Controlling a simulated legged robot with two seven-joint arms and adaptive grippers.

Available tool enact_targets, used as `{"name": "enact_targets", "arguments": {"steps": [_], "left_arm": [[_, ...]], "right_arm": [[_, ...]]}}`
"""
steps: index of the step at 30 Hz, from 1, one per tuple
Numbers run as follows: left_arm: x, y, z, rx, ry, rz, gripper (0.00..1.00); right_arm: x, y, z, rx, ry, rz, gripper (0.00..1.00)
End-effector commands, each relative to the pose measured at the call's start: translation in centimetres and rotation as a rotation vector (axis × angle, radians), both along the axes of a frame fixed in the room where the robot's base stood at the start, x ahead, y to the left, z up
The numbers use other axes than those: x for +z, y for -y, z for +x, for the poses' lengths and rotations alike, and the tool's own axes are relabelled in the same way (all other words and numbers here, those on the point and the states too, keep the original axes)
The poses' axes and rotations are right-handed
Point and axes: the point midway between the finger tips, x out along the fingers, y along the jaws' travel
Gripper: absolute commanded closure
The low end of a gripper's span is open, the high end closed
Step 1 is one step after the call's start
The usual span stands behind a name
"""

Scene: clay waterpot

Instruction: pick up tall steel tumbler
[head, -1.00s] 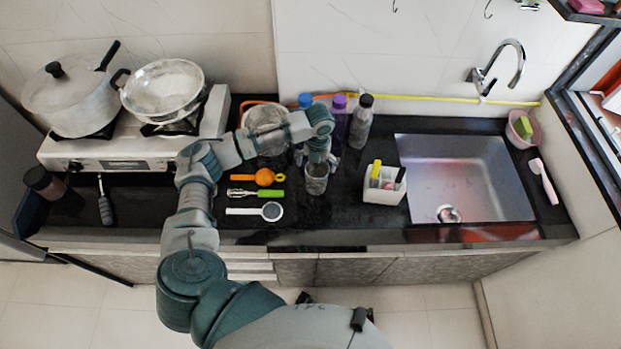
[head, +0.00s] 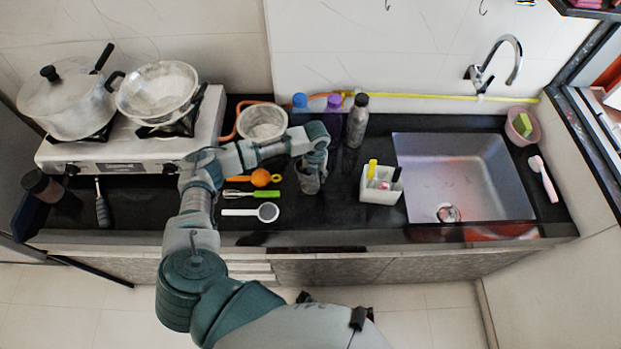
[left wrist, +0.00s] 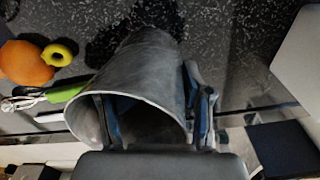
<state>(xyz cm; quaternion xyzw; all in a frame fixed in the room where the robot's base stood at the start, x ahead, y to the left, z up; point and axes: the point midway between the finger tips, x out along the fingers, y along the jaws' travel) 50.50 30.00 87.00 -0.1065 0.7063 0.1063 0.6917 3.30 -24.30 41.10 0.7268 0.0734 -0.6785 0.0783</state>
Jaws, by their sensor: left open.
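The tall steel tumbler (head: 310,185) stands on the dark counter, its upper part hidden by my left gripper (head: 313,168) in the head view. In the left wrist view the grey tumbler (left wrist: 150,68) shows large, with its open mouth toward the camera. My left gripper (left wrist: 158,115) is open at the rim. One finger shows across the mouth and the other beside the right wall; I cannot tell how deep they reach. My right gripper is not in view.
Orange and green utensils (head: 262,178) and a white strainer (head: 267,212) lie left of the tumbler. A white caddy (head: 381,190) stands to its right, before the sink (head: 465,175).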

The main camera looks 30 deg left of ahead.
Motion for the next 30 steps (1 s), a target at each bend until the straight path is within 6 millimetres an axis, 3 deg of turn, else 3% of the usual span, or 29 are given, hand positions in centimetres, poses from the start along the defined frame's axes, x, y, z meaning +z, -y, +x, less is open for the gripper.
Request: {"name": "enact_targets", "arguments": {"steps": [1,4,5,23,30], "left_arm": [[0.2,-0.2,-0.3,0.0,0.003,0.002,0.72],[0.6,-0.2,-0.5,0.002,0.01,0.003,0.97],[0.6,-0.2,-0.6,0.003,0.01,0.003,1.0],[1.0,0.0,-0.3,0.003,0.012,0.007,1.0],[3.0,-0.1,-0.2,0.002,0.013,0.004,1.0]], "right_arm": [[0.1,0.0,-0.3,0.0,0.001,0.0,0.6],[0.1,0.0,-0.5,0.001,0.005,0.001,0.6],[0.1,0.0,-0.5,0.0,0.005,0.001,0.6],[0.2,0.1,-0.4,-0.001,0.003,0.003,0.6],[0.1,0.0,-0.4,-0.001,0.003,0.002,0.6]]}}
